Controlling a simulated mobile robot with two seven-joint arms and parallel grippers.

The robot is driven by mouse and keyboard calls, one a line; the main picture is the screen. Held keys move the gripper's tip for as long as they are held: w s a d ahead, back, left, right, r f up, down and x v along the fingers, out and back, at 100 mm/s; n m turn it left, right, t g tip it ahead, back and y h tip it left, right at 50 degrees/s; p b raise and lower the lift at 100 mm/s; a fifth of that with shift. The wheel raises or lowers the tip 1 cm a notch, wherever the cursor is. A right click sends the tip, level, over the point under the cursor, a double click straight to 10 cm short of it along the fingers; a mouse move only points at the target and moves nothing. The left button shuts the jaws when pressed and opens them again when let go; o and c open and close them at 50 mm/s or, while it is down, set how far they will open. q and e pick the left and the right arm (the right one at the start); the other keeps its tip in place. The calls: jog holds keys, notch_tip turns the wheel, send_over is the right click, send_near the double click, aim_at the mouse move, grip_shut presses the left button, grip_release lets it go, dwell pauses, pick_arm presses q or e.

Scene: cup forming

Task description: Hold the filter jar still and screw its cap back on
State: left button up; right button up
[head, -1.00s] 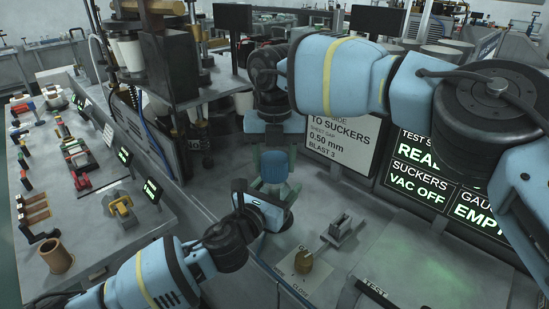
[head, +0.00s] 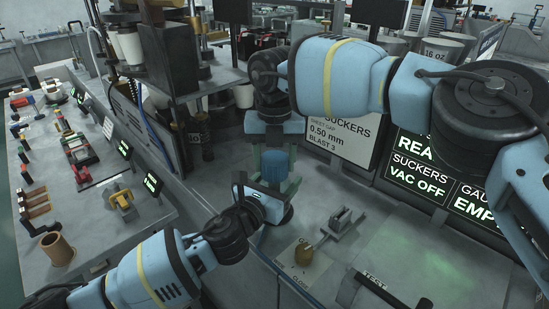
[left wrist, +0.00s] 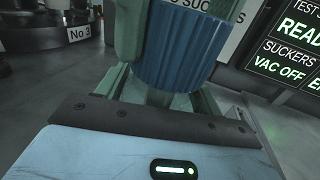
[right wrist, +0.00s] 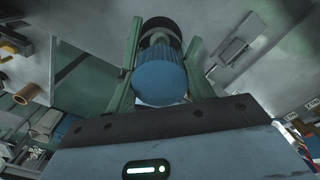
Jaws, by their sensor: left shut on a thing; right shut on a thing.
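The blue ribbed cap (head: 277,163) sits between the green fingers of my right gripper (head: 275,157), which comes down from above and is shut on it. The cap also shows in the right wrist view (right wrist: 160,82) and in the left wrist view (left wrist: 182,45). The filter jar's pale body (left wrist: 160,96) shows just under the cap, narrower than it, in line with it. My left gripper (head: 268,187) is shut on the jar from the side, low down. The jar is mostly hidden by the fingers, and I cannot tell how far the cap is seated.
A brass knob on a plate (head: 303,253) and a small grey fixture (head: 342,222) stand on the bench right of the jar. Screens (head: 420,185) stand behind on the right. A side bench at left holds a brown cup (head: 57,249) and a yellow part (head: 121,202).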

jog(key=shift+f, duration=0.45)
